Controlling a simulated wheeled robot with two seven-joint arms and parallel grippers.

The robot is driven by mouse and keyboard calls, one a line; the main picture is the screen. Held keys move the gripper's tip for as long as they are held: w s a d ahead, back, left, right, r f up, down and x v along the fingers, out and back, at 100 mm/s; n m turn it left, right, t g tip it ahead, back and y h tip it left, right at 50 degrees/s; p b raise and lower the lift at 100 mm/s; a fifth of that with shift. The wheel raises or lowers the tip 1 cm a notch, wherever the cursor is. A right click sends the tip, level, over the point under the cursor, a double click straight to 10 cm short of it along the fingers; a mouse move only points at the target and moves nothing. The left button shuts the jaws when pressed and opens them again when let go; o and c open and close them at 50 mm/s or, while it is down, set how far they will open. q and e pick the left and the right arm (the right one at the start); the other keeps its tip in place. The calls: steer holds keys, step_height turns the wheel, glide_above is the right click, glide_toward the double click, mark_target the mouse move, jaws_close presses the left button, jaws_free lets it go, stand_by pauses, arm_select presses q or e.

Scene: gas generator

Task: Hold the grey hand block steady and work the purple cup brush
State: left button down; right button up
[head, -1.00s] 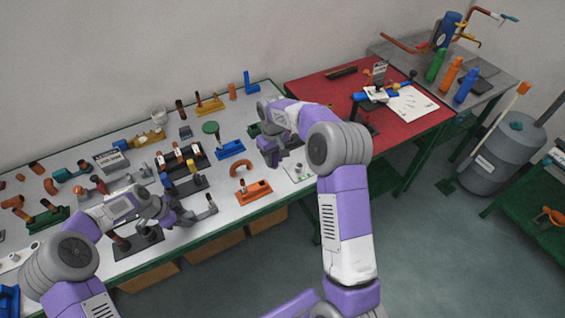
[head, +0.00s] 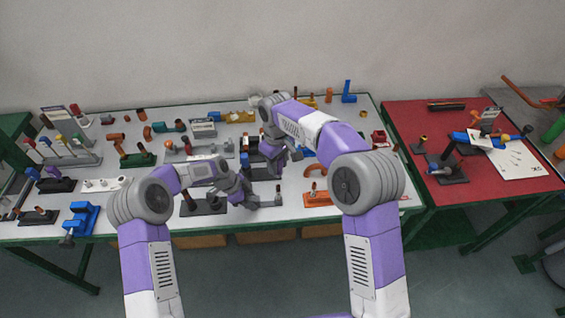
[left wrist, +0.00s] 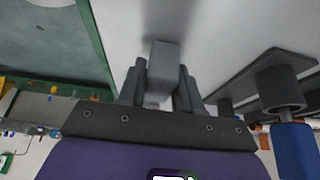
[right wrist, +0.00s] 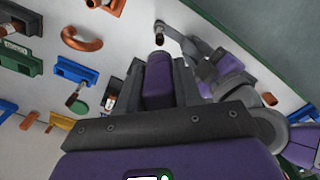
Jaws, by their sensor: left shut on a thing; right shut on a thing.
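My left gripper (head: 255,198) is low over the front of the white-topped bench. In the left wrist view its fingers (left wrist: 160,85) are shut on the grey hand block (left wrist: 164,60), which sticks out past the fingertips. My right gripper (head: 284,160) is just behind and right of the left one. My left gripper (right wrist: 205,60) shows close beside the brush there. I cannot tell whether brush and block touch.
A dark stand with an upright post (head: 205,207) is left of my left gripper. An orange holder (head: 320,199) lies to the right. A blue vise-like block (head: 82,219) and several tool holders fill the bench's left part. A red table (head: 465,185) adjoins on the right.

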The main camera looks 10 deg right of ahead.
glide_above(279, 186)
steer(key=shift+a+f, duration=0.1)
steer(key=shift+f, duration=2.7)
steer(key=shift+f, duration=0.2)
steer(key=shift+f, duration=1.5)
